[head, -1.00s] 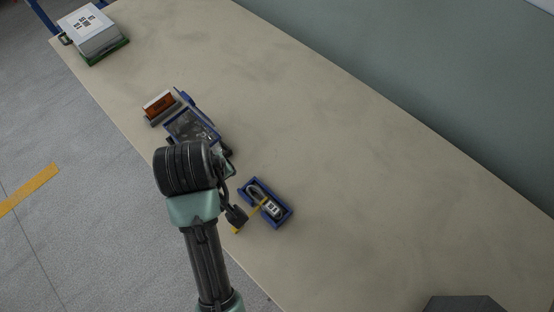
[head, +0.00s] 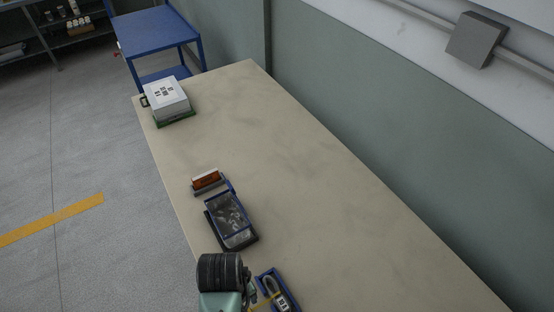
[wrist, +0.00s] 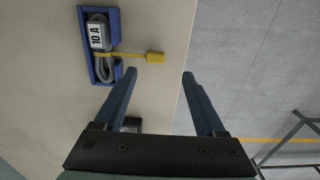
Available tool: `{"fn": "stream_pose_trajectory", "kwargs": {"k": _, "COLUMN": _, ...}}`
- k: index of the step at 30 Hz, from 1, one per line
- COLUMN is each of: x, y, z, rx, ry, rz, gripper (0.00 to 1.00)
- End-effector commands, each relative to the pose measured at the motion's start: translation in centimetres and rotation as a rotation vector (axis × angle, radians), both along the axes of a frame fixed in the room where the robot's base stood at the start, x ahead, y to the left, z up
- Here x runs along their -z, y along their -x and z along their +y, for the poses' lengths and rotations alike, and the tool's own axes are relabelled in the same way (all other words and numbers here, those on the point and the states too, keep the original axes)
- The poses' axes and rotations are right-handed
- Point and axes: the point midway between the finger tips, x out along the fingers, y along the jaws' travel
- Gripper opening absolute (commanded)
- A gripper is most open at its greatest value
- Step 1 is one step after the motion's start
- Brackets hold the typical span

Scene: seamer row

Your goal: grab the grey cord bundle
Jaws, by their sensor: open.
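The grey cord bundle (wrist: 107,68) lies in a small blue tray (wrist: 86,45) on the bench. It has a white label reading "10 A" and a yellow strap (wrist: 130,55) that sticks out past the tray's open side and ends in a yellow tag. In the head view the bundle (head: 270,287) shows at the bottom, partly beside my arm. My gripper (wrist: 160,76) is open and empty in the wrist view. The fingers are hidden in the head view.
A blue-framed bin (head: 232,220) and an orange-and-grey item (head: 206,181) stand farther along the bench (head: 300,170). A white box on a green base (head: 170,101) sits at the far end, near a blue cart (head: 160,32). The bench's right side is clear.

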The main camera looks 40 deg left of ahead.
Motion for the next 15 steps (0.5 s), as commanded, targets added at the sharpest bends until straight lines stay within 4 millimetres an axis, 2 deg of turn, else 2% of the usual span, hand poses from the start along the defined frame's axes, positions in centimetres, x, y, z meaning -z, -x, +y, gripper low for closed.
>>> {"fn": "stream_pose_trajectory", "kwargs": {"k": 4, "x": 1.0, "y": -0.1, "z": -0.2, "rx": 0.0, "ry": 0.001, "rz": 0.002, "gripper": 0.72}}
{"fn": "stream_pose_trajectory", "kwargs": {"k": 12, "x": 4.6, "y": -0.5, "z": -0.6, "rx": -0.001, "ry": 0.001, "rz": 0.003, "gripper": 0.72}}
{"fn": "stream_pose_trajectory", "kwargs": {"k": 15, "x": 5.2, "y": -0.5, "z": -0.6, "rx": 0.0, "ry": 0.0, "rz": 0.0, "gripper": 0.72}}
